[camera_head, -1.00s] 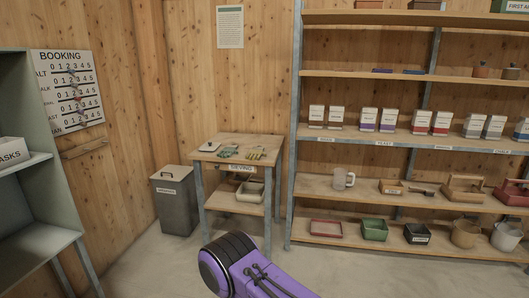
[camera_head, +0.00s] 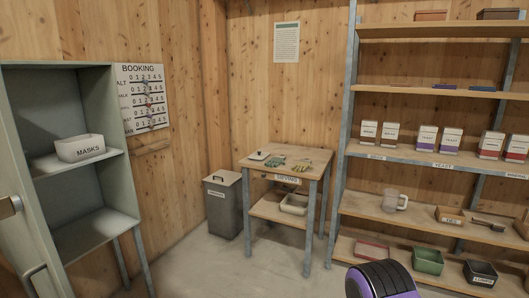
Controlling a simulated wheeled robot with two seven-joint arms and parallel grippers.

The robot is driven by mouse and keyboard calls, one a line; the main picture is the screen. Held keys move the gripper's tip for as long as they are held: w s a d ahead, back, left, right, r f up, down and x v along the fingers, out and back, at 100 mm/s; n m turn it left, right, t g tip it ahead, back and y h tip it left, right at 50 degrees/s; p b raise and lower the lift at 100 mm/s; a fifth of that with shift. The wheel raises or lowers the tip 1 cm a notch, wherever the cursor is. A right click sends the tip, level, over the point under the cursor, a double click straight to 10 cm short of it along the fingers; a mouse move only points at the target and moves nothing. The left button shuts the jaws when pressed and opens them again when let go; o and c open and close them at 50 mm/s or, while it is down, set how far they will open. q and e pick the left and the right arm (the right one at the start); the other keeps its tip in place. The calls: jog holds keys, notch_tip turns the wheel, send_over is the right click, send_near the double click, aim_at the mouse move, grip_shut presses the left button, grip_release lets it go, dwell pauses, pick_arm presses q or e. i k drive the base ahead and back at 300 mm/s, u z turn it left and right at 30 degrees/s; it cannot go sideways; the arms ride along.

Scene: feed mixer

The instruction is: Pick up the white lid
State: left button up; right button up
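A small white lid-like piece (camera_head: 259,156) with a dark knob lies on the left part of the wooden sieving table (camera_head: 313,155) top. It is small in view, so its details are hard to tell. Green and yellowish items (camera_head: 298,165) lie to its right on the same table. A purple and black link of my arm shows at the bottom right. Neither of my grippers is in view.
A grey lidded bin (camera_head: 222,207) stands left of the table. A white masks box (camera_head: 80,147) sits in the open grey cabinet (camera_head: 97,192) at left. Shelving (camera_head: 430,160) with boxes and a clear jug (camera_head: 395,200) fills the right. Floor before the table is clear.

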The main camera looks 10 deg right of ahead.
aim_at(259, 155)
jog(key=z, duration=0.45)
jog(key=i, duration=2.55)
jog(key=z, duration=0.5)
